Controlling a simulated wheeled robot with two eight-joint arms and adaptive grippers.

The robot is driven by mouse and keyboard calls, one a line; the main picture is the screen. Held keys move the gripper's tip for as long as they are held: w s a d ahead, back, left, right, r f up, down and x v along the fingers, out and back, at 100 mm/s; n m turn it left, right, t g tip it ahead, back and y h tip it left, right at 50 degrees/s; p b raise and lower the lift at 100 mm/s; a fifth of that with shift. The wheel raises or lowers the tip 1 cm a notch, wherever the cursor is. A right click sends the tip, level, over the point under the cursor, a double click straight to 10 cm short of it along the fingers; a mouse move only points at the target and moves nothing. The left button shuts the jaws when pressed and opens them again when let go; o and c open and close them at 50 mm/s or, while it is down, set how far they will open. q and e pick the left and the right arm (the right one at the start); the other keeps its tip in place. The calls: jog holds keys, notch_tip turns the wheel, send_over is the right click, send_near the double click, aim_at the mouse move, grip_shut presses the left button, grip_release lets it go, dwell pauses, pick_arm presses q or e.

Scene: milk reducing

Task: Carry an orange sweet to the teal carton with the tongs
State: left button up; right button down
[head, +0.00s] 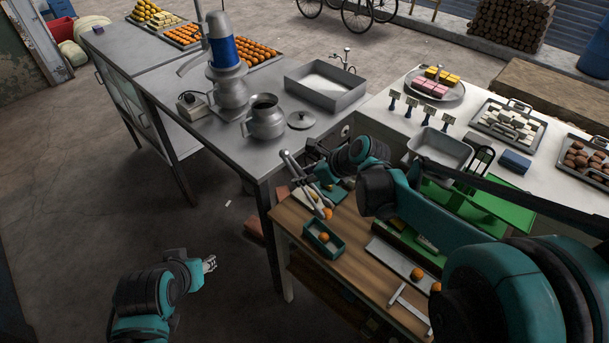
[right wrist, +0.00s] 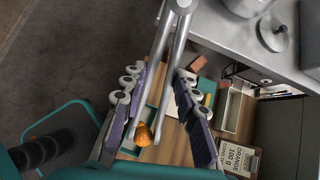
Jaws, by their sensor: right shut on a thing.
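My right gripper (head: 310,174) is shut on the metal tongs (head: 296,174), which slant down over the wooden table. The right wrist view shows the tongs (right wrist: 172,60) between the gripper's two padded fingers (right wrist: 160,100). An orange sweet (head: 327,213) is at the tongs' lower tips; it also shows in the right wrist view (right wrist: 143,134). The small teal carton (head: 311,229) stands on the table just below the tips, with another orange sweet (head: 323,237) in it. My left gripper (head: 209,264) is over the floor, away from the table; its opening is unclear.
A tray (head: 385,250) with an orange sweet (head: 417,274) lies right of the carton. A pale T-shaped tool (head: 408,300) lies near the front. A metal counter (head: 185,110) with pots stands behind left, and a white counter (head: 390,125) with trays behind right.

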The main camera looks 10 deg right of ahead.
notch_tip(320, 180, down, 9)
jog(key=b, duration=0.6)
jog(key=shift+b, duration=0.35)
jog(key=shift+r, duration=0.1)
jog(key=c, duration=1.7)
grip_release()
jog(key=shift+c, duration=0.2)
notch_tip(320, 180, up, 10)
jog(key=p, duration=0.7)
jog(key=shift+p, duration=0.35)
